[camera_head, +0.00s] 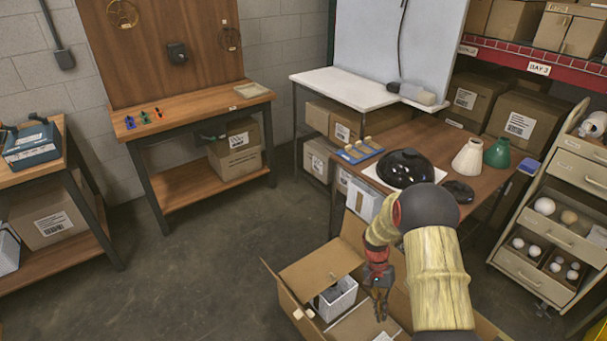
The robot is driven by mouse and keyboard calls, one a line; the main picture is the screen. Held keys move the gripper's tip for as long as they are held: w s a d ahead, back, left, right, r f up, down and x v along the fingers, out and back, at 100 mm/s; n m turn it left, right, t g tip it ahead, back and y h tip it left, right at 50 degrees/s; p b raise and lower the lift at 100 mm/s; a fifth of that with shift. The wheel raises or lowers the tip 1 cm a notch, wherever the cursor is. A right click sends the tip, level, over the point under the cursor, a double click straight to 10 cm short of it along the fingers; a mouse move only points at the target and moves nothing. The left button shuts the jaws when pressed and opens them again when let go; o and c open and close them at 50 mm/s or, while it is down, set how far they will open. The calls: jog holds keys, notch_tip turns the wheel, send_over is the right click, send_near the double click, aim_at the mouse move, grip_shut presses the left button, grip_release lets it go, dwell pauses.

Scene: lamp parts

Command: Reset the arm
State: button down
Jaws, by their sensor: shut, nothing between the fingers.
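My arm (437,258) reaches in from the lower right, with a dark joint and pale wood-like links. My gripper (379,298) is at the end of a red wrist and points down. Its fingers are shut with nothing held. It is above or in front of the open cardboard box (307,270) on the floor; its exact height is unclear. A small white box with grey contents (338,297) stands in the cardboard box, left of my gripper. Part of the cardboard box is hidden behind my arm.
A brown table (440,142) behind holds a black dome shade (405,168), a white shade (468,157), a green shade (497,152) and a blue tray (360,150). A drawer cabinet with bulbs (560,225) stands right. The floor at left (190,260) is clear.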

jog(key=s+a+r+n+t+p, duration=0.1)
jog(key=s+r, duration=0.6)
jog(key=r, duration=0.9)
jog(key=s+a+r+n+t+y+p, duration=0.1)
jog(key=s+r+t, duration=0.5)
jog(key=r, duration=1)
jog(key=s+a+r+n+t+p, duration=0.3)
jog(key=s+r, duration=0.7)
jog(key=r, duration=0.6)
jog(key=shift+s+a+r+n+t+y, duration=0.15)
jog(key=shift+a+r+n+t+y, duration=0.15)
jog(key=shift+a+n+t, duration=0.5)
